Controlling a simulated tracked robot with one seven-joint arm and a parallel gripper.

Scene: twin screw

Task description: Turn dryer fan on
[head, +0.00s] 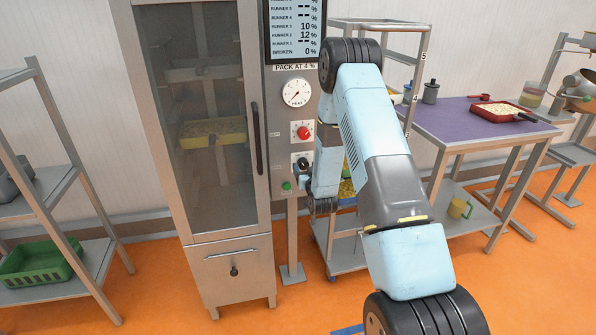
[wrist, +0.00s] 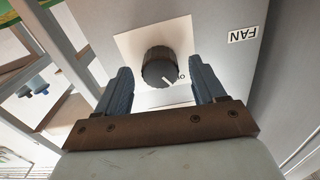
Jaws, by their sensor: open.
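The fan knob (wrist: 159,67) is a round black dial on a pale square plate, with a white pointer line towards an "O" mark at its lower right in the wrist view. A "FAN" label (wrist: 243,35) sits upside down beside it. My gripper (wrist: 158,72) is open, with one finger on each side of the knob and a visible gap on both sides. I cannot tell how deep the fingers reach over it. In the head view the knob (head: 303,163) is on the dryer's (head: 208,240) control panel, and my wrist partly hides that area.
Above the fan knob are a red knob (head: 304,132) and a heat gauge (head: 296,92). A green button (head: 286,186) is below left. A wheeled rack (head: 347,262) stands close behind my arm, with a purple table (head: 465,125) to the right.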

